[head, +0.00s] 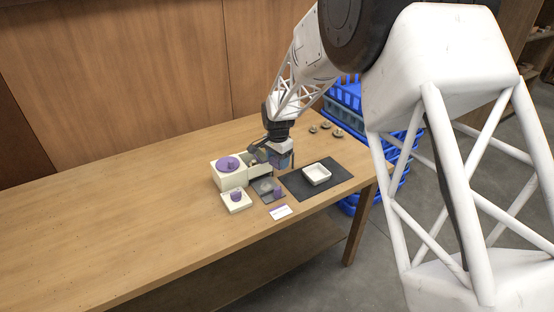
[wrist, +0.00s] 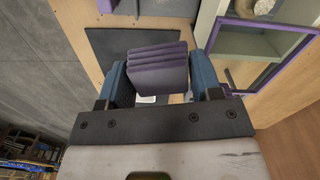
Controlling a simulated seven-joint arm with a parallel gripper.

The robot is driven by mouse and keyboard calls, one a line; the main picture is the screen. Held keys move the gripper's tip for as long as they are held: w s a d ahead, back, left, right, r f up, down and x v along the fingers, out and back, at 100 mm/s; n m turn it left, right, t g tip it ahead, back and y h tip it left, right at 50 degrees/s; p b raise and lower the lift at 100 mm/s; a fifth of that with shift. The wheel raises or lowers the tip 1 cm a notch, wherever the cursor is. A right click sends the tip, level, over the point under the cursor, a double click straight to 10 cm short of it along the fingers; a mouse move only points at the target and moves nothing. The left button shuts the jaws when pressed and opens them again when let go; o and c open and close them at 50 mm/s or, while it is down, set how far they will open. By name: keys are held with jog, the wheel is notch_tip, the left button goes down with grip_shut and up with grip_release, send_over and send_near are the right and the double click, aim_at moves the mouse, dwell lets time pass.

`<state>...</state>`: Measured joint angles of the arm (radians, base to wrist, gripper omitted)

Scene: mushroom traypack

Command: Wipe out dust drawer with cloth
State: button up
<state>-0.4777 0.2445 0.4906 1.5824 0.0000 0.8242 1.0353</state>
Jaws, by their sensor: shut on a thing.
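My gripper (wrist: 160,78) is shut on a folded purple cloth (wrist: 157,68), held between its two blue fingers in the wrist view. In the head view my gripper (head: 283,160) is over the table just right of the white machine (head: 222,178), which has a round purple top. A grey-green open box with a purple rim (wrist: 222,62), which looks like the dust drawer, is at the upper right of the wrist view. A pale round thing shows at its top. The cloth appears to the left of the box, apart from it. The arm and gripper partly hide this area in the head view.
A dark mat (head: 336,185) with a white tray (head: 316,174) lies to the right. A white stand (head: 237,207) with a purple item and a small card (head: 280,211) are in front. Small round items (head: 338,134) lie at the back. The table's left is clear.

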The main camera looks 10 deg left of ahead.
jog(key=m, duration=0.4)
jog(key=shift+w+d+f+m, duration=0.1)
jog(key=shift+d+f+m, duration=0.1)
jog(key=shift+m, duration=0.1)
jog(key=m, duration=0.4)
jog(key=shift+d+f+m, duration=0.1)
jog(key=shift+d+m, duration=0.05)
jog(key=shift+m, duration=0.15)
jog(key=m, duration=0.2)
jog(key=a+m, duration=0.1)
jog(key=m, duration=0.2)
jog(key=shift+s+a+f+m, duration=0.1)
jog(key=shift+a+m, duration=0.1)
jog(key=shift+m, duration=0.7)
jog(key=shift+s+a+m, duration=0.15)
jog(key=shift+m, duration=0.75)
jog(key=shift+s+a+f+m, duration=0.1)
jog(key=shift+a+m, duration=0.1)
jog(key=shift+m, duration=0.7)
jog(key=shift+f, duration=0.1)
